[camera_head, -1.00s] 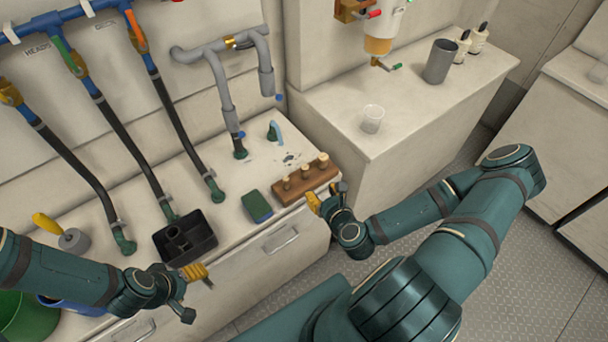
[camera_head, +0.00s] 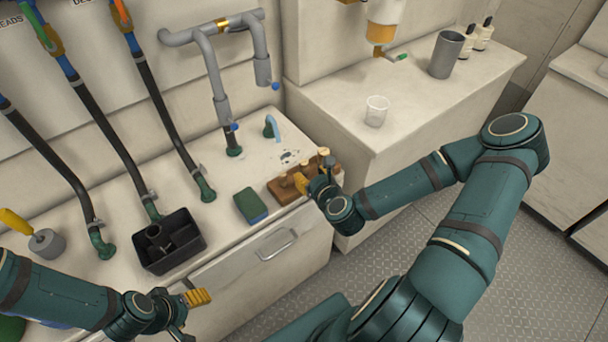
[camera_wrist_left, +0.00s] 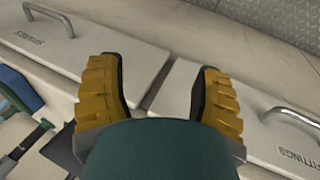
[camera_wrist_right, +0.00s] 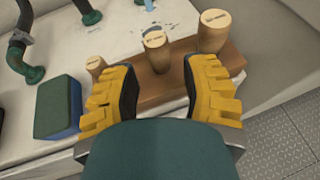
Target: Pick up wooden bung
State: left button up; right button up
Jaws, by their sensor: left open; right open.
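Several tapered wooden bungs stand upright in a brown wooden block (camera_head: 277,190) near the front right of the counter. In the right wrist view a small bung (camera_wrist_right: 95,65), a middle bung (camera_wrist_right: 155,50) and a larger bung (camera_wrist_right: 213,30) show printed tops, too small to read surely. My right gripper (camera_wrist_right: 159,78) is open at the front edge of the block, with the middle bung lined up between its fingers; I cannot tell if they touch it. In the head view this gripper (camera_head: 306,184) partly hides the block. My left gripper (camera_head: 196,299) is open and empty, low in front of the counter.
A green and blue sponge (camera_head: 251,205) lies left of the block. A black divided tray (camera_head: 170,245) sits further left. Hoses and grey pipes rise behind. A clear cup (camera_head: 376,111) and a grey tumbler (camera_head: 446,55) stand on the higher right-hand counter.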

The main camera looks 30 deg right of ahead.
aim_at(306, 168)
jog(key=shift+r+b+x, duration=0.15)
jog(key=shift+b+x, duration=0.15)
jog(key=shift+x, duration=1.05)
jog(key=shift+r+b+x, duration=0.15)
jog(key=shift+b+x, duration=0.15)
jog(key=shift+x, duration=1.1)
jog(key=shift+w+a, duration=0.1)
jog(key=shift+c, duration=0.3)
jog(key=c, duration=0.6)
